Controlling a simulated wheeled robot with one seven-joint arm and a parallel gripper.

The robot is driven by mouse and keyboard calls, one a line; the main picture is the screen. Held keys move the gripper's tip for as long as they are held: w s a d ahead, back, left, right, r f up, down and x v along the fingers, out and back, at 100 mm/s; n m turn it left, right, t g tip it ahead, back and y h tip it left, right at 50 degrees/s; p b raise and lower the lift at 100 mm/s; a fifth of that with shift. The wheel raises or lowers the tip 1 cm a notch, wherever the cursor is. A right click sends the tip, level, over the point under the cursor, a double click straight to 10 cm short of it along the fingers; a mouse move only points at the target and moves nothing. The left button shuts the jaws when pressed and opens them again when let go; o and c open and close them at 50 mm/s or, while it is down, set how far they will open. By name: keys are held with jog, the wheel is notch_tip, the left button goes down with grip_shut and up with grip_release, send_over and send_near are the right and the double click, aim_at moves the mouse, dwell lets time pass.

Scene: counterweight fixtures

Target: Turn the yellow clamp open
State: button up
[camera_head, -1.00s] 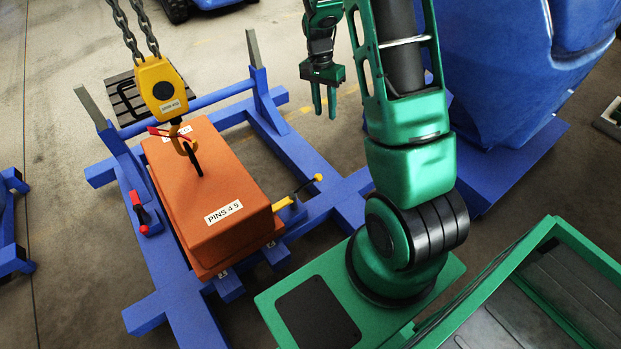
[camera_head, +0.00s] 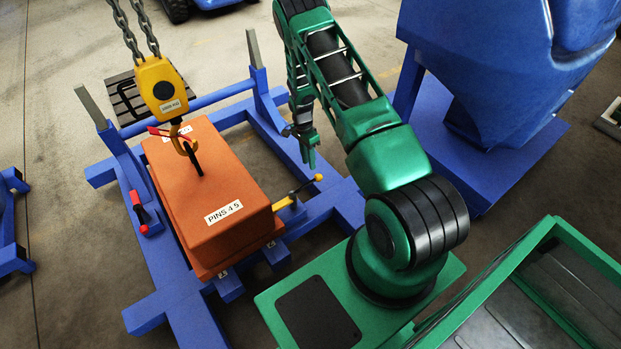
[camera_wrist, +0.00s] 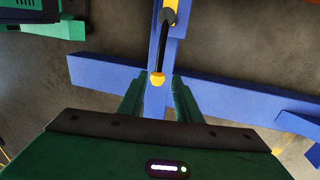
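The yellow clamp (camera_head: 285,203) sits on the blue frame at the right side of the orange weight block. Its black lever points up and right and ends in a yellow knob (camera_head: 318,178). In the wrist view the lever (camera_wrist: 166,40) comes down from the top, with the knob (camera_wrist: 157,78) near the line between my fingertips. My gripper (camera_head: 309,158) is above the frame, just up from the knob in the head view. In the wrist view my gripper (camera_wrist: 158,88) is open, with a wide gap between the fingers and nothing gripped.
The orange block (camera_head: 212,190) rests in the blue frame (camera_head: 180,315). A yellow hook block (camera_head: 160,90) on chains hangs over it. A red-handled clamp (camera_head: 138,205) is on the left side. A large blue body (camera_head: 500,90) stands right of my arm.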

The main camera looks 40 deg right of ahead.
jog(key=f, duration=0.3)
jog(key=s+f, duration=0.1)
jog(key=f, duration=0.5)
jog(key=shift+s+f, duration=0.15)
jog(key=shift+s, duration=0.25)
jog(key=shift+c, duration=0.7)
grip_shut()
